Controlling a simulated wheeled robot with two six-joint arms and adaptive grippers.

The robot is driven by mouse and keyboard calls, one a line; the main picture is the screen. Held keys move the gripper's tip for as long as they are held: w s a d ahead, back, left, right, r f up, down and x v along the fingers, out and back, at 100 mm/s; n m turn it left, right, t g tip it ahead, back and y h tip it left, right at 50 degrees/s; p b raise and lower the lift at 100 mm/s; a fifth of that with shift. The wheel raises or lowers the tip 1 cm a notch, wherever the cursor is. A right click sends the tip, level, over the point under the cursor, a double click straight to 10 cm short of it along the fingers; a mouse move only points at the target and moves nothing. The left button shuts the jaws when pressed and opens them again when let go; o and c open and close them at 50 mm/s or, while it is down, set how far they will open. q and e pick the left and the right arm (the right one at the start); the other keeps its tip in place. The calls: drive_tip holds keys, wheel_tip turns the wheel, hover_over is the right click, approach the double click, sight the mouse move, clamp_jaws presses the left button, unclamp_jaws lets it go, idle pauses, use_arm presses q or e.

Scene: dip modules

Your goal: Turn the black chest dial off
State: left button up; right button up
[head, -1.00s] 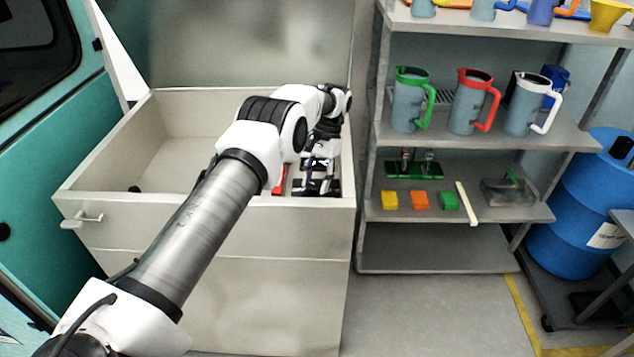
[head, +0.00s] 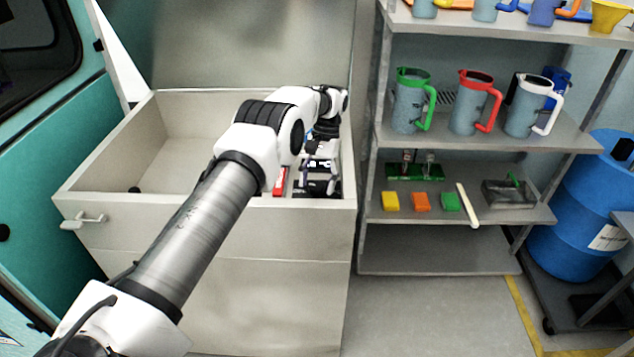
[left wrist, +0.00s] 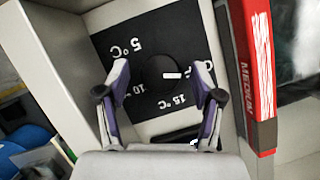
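The black dial (left wrist: 160,74) shows in the left wrist view on a black panel (left wrist: 120,28) marked 5 °C, 10 and 15 °C. Its white mark points right, towards a label partly hidden by a finger. In the head view the panel (head: 326,189) is in the chest's front right corner. My left gripper (head: 319,181) is over it, pointing down. In the left wrist view the gripper (left wrist: 163,80) is open, one finger on each side of the dial. I cannot tell whether the fingers touch it. My right gripper is not in view.
The pale chest (head: 95,172) is open, its lid raised behind. A red box (left wrist: 257,75) stands close to the right of the panel in the left wrist view. A grey shelf (head: 440,260) with jugs and coloured blocks stands to the right. The chest's left part is mostly empty.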

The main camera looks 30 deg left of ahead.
sight(317, 184)
use_arm(q)
wheel_tip(317, 184, up, 10)
idle(0.6)
